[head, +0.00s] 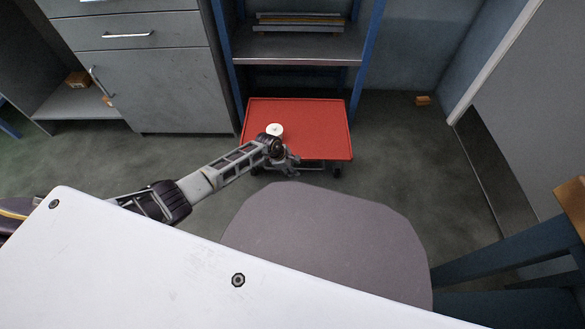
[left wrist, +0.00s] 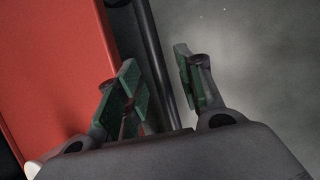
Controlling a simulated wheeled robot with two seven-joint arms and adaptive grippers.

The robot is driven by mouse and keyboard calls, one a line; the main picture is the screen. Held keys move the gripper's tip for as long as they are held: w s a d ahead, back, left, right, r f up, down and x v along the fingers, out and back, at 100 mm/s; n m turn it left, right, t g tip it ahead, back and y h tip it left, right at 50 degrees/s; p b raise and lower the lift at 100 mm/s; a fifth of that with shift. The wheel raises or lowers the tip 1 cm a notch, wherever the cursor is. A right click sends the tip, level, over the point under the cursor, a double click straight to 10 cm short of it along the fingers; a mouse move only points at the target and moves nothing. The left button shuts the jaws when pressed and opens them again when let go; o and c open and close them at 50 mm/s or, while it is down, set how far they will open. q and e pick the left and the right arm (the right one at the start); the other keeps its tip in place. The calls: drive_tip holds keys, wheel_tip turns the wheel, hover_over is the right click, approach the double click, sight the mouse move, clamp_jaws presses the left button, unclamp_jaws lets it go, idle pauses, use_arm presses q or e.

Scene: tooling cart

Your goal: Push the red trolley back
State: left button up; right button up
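The red trolley (head: 315,130) is a low, flat red platform with dark wheels, standing on the floor at the foot of a blue-framed shelf unit. In the left wrist view its red top (left wrist: 55,70) fills the left side, and a dark bar (left wrist: 152,50) runs beside its edge. My right gripper is not in view.
The blue-framed shelf (head: 300,47) rises behind the trolley, and a grey cabinet (head: 165,85) stands to its left. A grey seat-like panel (head: 330,245) and a white surface (head: 150,265) are nearer. Floor is free right of the trolley; a small orange-brown block (head: 423,100) lies there.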

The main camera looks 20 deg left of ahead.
use_arm(q)
clamp_jaws()
drive_tip(key=shift+w+a+r, duration=0.1)
drive_tip(key=shift+w, duration=0.05)
idle(0.5)
